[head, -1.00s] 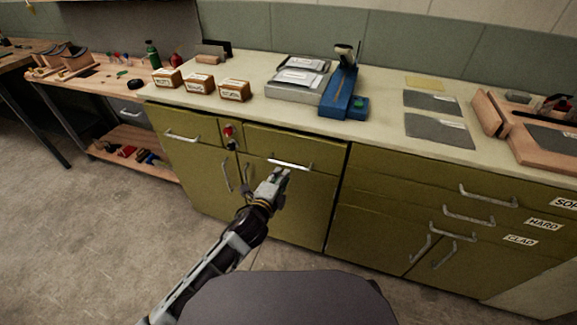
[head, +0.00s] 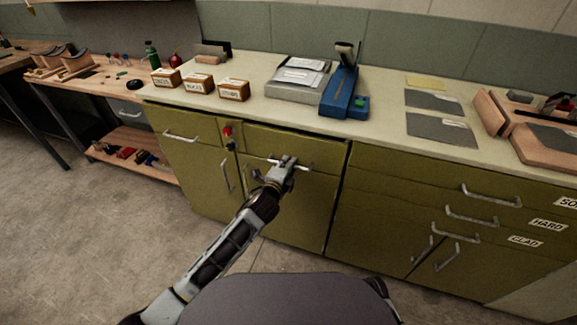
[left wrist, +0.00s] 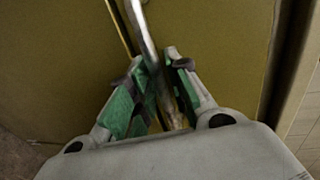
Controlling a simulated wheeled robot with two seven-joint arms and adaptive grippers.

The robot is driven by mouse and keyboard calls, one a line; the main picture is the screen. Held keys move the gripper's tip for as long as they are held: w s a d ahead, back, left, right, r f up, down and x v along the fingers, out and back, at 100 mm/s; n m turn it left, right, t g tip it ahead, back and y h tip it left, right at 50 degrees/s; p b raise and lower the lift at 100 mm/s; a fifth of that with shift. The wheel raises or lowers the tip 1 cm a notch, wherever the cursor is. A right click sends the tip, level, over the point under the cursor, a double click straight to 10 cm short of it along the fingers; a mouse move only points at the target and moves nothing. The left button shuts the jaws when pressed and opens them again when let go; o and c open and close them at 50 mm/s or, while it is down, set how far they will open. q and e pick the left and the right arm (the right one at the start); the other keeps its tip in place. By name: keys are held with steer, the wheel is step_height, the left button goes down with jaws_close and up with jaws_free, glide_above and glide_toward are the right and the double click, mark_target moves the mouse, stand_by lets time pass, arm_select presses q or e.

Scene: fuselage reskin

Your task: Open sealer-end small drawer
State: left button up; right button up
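The olive small drawer (head: 315,150) sits under the counter, next to a panel with a red knob, and its front looks shut. Its silver bar handle (head: 306,167) also shows in the left wrist view (left wrist: 146,35). My left gripper (head: 289,163) is at this handle. In the left wrist view its green-padded fingers (left wrist: 157,65) stand on either side of the bar, with some gap left, so it looks open around the handle. The gripper hides the middle of the handle in the head view. My right gripper is not in view.
Below is a cupboard door (head: 300,210). On the counter (head: 390,130) stand wooden boxes (head: 198,84), a grey case (head: 297,82) and a blue tool (head: 343,95). More drawers with handles (head: 490,196) are to the right. The floor (head: 110,240) at left is clear.

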arm_select(q)
steer(key=c, duration=0.4)
jaws_close()
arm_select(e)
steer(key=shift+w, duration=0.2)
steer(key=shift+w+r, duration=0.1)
